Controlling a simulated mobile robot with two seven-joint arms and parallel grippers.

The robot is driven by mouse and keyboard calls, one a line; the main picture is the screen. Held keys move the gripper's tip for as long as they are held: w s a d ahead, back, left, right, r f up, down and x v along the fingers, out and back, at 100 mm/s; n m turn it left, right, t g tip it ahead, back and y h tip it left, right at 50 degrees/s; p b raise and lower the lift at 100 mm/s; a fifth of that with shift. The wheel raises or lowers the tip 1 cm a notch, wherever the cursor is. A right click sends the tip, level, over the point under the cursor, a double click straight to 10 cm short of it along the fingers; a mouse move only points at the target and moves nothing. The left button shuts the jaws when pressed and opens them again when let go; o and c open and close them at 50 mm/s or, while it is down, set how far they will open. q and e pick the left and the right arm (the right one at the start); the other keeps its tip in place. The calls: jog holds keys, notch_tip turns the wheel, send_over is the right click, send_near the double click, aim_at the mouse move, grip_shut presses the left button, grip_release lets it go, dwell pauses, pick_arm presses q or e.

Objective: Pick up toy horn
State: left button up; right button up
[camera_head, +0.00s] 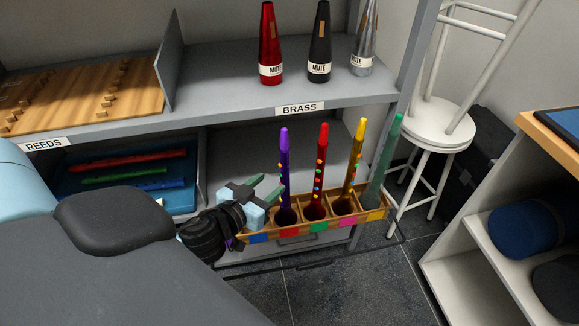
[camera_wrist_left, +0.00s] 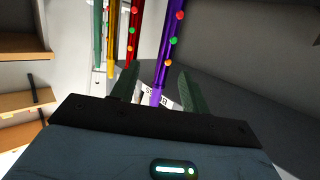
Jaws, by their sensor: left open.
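Toy horns with coloured buttons stand upright in a wooden holder (camera_head: 352,222): a purple one (camera_head: 285,165), a red one (camera_head: 321,165), a yellow one (camera_head: 355,165) and a green one (camera_head: 385,165). My left gripper (camera_head: 266,188) is open and empty, just left of the purple horn. In the left wrist view the left gripper (camera_wrist_left: 158,80) has its fingers apart, with the purple horn (camera_wrist_left: 170,40) showing ahead of the gap; contact cannot be told. The red horn (camera_wrist_left: 135,35) and yellow horn (camera_wrist_left: 112,40) also show there.
Behind the holder is a grey shelf with a BRASS label (camera_head: 299,109) and several mutes, including a black one (camera_head: 319,45). Red, green and blue recorders lie in a blue tray (camera_head: 75,165). A white stool (camera_head: 440,130) and a low cabinet (camera_head: 480,270) stand at right.

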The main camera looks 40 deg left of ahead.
aim_at(282, 159)
pick_arm(q)
jog(key=shift+w+a+r+t, duration=0.25)
jog(key=shift+w+r+t, duration=0.15)
jog(key=shift+w+r, duration=0.5)
jog(key=shift+w+a+f, duration=0.1)
jog(key=shift+w+f, duration=0.05)
jog(key=shift+w, duration=0.95)
jog(key=shift+w+a, duration=0.25)
jog(key=shift+w, duration=0.8)
jog(key=shift+w+a, duration=0.2)
jog(key=shift+w, duration=1.35)
jog(key=shift+f, duration=0.1)
grip_shut()
